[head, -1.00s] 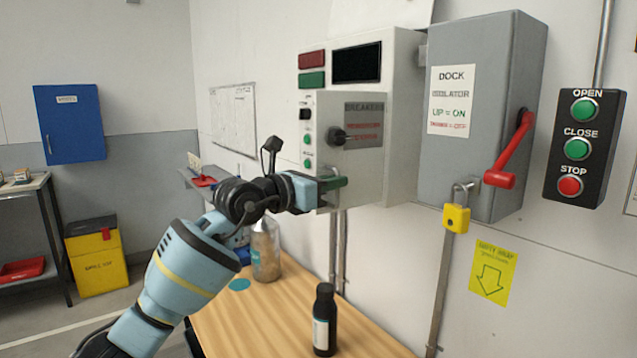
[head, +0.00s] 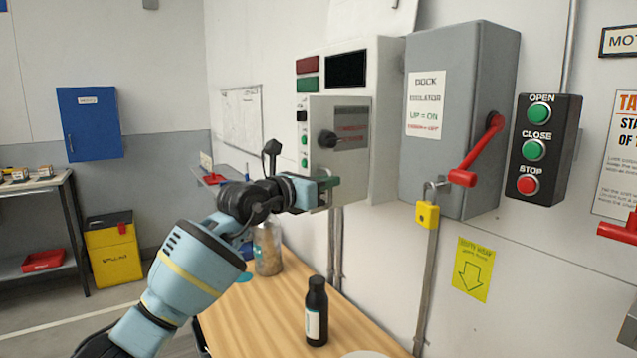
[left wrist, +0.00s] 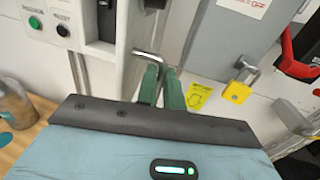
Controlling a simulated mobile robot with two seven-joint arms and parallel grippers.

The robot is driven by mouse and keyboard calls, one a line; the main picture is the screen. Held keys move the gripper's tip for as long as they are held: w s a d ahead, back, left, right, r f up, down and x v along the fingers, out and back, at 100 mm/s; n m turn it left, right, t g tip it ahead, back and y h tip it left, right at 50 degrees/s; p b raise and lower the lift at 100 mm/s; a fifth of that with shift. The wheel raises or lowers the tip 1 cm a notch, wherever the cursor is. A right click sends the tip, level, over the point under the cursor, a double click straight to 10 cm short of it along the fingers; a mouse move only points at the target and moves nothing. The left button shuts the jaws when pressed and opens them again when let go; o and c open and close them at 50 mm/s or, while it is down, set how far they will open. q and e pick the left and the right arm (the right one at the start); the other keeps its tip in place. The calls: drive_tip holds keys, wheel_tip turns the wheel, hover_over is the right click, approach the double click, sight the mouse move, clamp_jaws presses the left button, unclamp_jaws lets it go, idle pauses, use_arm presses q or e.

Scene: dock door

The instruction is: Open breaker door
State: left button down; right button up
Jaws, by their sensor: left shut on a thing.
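The fingers hide part of the handle. My right gripper is not in view.
A grey isolator box (head: 455,165) with a red lever (head: 478,152) and yellow padlock (head: 427,214) is right of the cabinet. A button box (head: 545,150) hangs beyond. Below, a wooden table (head: 258,315) holds a black bottle (head: 316,312) and a clear jar (head: 267,250).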

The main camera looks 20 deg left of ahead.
use_arm(q)
drive_tip(key=shift+r, duration=0.2)
idle(0.4)
drive_tip(key=c, duration=1.5)
unclamp_jaws()
drive_tip(key=shift+d+f, duration=0.1)
drive_tip(key=shift+f, duration=0.05)
drive_tip(key=shift+c, duration=0.2)
drive_tip(key=v, duration=0.7)
drive_tip(key=shift+s+a, duration=0.25)
drive_tip(key=shift+s, duration=0.05)
